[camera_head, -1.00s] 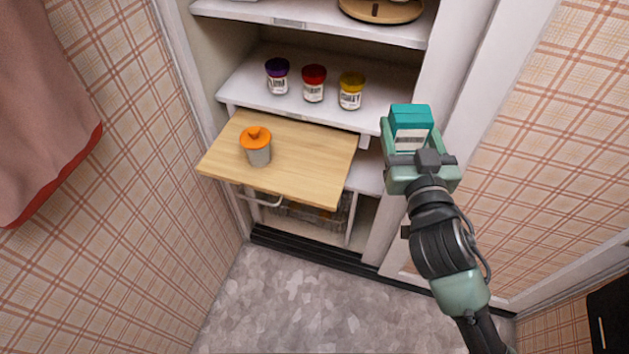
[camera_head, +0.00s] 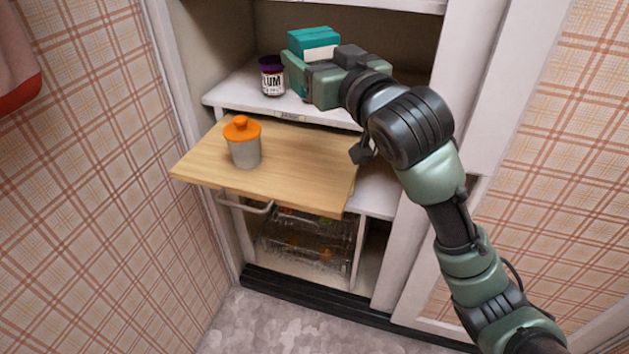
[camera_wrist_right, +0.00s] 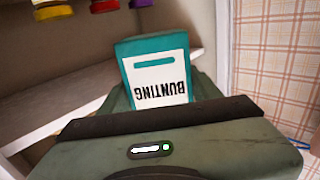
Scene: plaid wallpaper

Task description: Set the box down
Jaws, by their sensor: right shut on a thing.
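The teal box (camera_head: 312,40) with a white label is held in my right gripper (camera_head: 300,72). In the head view it is in front of the cupboard's middle shelf, above the shelf's surface. In the right wrist view the box (camera_wrist_right: 158,50) stands between the fingers, its label reading BUNTING upside down. My right gripper is shut on it. I cannot tell whether its underside touches anything. My left gripper is not in view.
A purple-lidded jar (camera_head: 271,77) stands on the middle shelf (camera_head: 235,92), just left of the box. A pull-out wooden board (camera_head: 290,172) below carries a grey canister with an orange lid (camera_head: 243,143). Wire baskets (camera_head: 305,237) sit underneath.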

